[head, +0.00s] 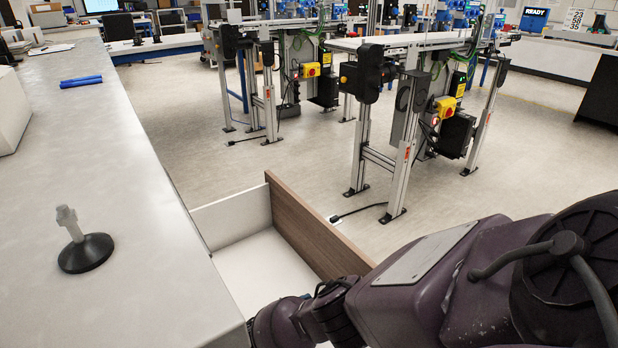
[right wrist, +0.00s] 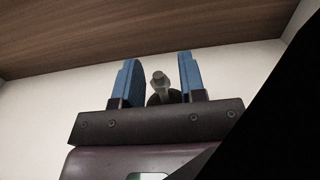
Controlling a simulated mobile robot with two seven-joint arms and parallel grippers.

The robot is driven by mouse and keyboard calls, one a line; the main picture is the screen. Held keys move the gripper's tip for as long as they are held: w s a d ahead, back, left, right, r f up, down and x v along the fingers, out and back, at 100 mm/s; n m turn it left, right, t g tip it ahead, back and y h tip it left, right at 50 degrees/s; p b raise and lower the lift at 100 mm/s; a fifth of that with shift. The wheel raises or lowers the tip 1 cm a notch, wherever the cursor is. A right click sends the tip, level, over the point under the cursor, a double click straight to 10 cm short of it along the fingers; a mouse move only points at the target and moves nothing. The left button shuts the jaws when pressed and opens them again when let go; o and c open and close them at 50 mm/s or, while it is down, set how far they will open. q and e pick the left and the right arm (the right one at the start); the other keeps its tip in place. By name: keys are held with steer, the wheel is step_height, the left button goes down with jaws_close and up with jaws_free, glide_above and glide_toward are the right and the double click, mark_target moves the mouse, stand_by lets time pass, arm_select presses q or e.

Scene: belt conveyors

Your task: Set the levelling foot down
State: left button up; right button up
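One levelling foot (head: 84,250), with a round black base and a pale grey threaded stem, stands upright on the white countertop (head: 125,185) in the head view. Another levelling foot (right wrist: 161,86), with a grey stem and dark base, shows in the right wrist view between the fingers of my right gripper (right wrist: 159,80). Its blue fingers are apart, with gaps on both sides of the stem. My right arm reaches down into the open drawer (head: 235,215); its gripper is hidden in the head view. My left gripper is not in view.
The drawer has a brown wooden front (head: 305,230) and white inside. A blue object (head: 81,81) and a white box (head: 12,110) lie on the countertop. Conveyors (head: 400,42) on metal legs stand beyond, across open floor.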

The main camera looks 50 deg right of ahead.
steer(key=shift+w+a+r, duration=0.1)
steer(key=shift+r, duration=0.1)
steer(key=v, duration=1)
steer(key=shift+a+f+b, duration=0.15)
steer(key=shift+a+b, duration=0.15)
steer(key=shift+b, duration=0.05)
steer(key=shift+w+a, duration=0.15)
steer(key=shift+a, duration=0.15)
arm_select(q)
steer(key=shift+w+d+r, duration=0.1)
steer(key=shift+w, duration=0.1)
arm_select(e)
steer(key=shift+a, duration=0.2)
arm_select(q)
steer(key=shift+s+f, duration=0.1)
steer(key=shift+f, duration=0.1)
